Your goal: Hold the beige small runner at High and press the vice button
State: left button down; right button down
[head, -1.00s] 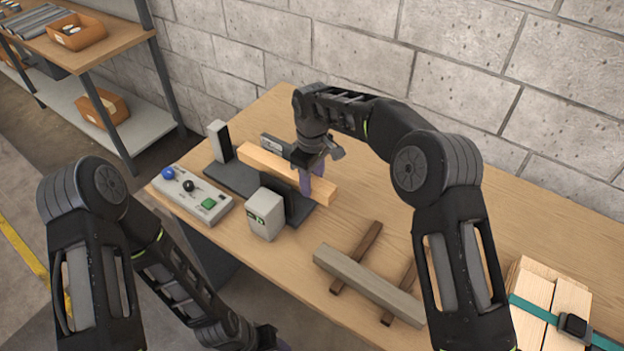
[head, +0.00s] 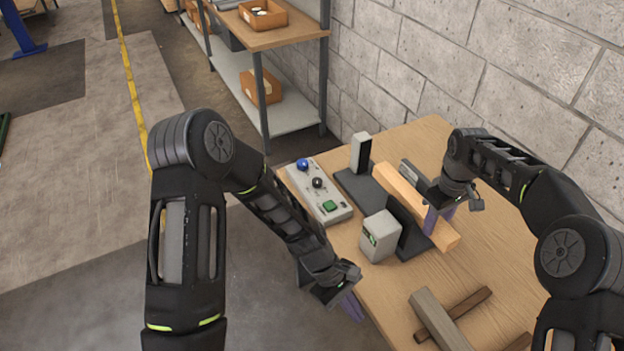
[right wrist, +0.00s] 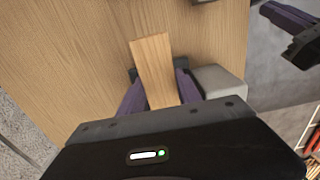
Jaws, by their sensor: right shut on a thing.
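The beige small runner (head: 405,190) is a pale wooden bar lying between the upright jaws of the grey vice (head: 357,190). My right gripper (head: 438,220) is shut on the runner near its near end, with a purple finger on each side in the right wrist view (right wrist: 157,88). A grey control box (head: 330,212) left of the vice carries a blue knob (head: 303,165), a black knob (head: 317,183) and a green button (head: 330,206). My left gripper (head: 350,300) hangs beside the table's front edge, nearer than the control box, touching nothing visible. Its finger gap is unclear.
A grey block with a green-marked face (head: 380,236) stands at the vice's near side. A shelf with orange bins (head: 262,86) stands behind left. A block wall bounds the table.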

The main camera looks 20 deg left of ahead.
pick_arm(q)
jog(key=shift+n+t, duration=0.3)
jog(key=shift+t, duration=0.1)
jog(key=w+r, duration=0.1)
jog(key=w, duration=0.1)
jog(key=w+a+r, duration=0.2)
jog(key=w, duration=0.1)
jog(key=shift+w+a, duration=0.25)
jog(key=shift+w, duration=0.1)
jog(key=shift+m+t, duration=0.6)
jog(key=shift+t, duration=0.1)
jog(key=w+a+r, duration=0.1)
jog(key=w+a, duration=0.1)
jog(key=w+a+r, duration=0.1)
jog(key=w+a, duration=0.1)
jog(key=w, duration=0.1)
jog(key=w+a+r, duration=0.1)
jog(key=w+a, duration=0.1)
jog(key=w, duration=0.1)
jog(key=shift+a+r, duration=0.1)
jog(key=shift+a, duration=0.15)
jog(key=w+a+r+m+t+y, duration=0.1)
jog(key=w+a+r+t+y, duration=0.1)
jog(key=w+a+r, duration=0.6)
jog(key=w+a, duration=0.1)
jog(key=a, duration=0.3)
jog(key=shift+a+m+y, duration=0.3)
jog(key=shift+a+m, duration=0.1)
jog(key=shift+w, duration=0.1)
jog(key=shift+x, duration=2.7)
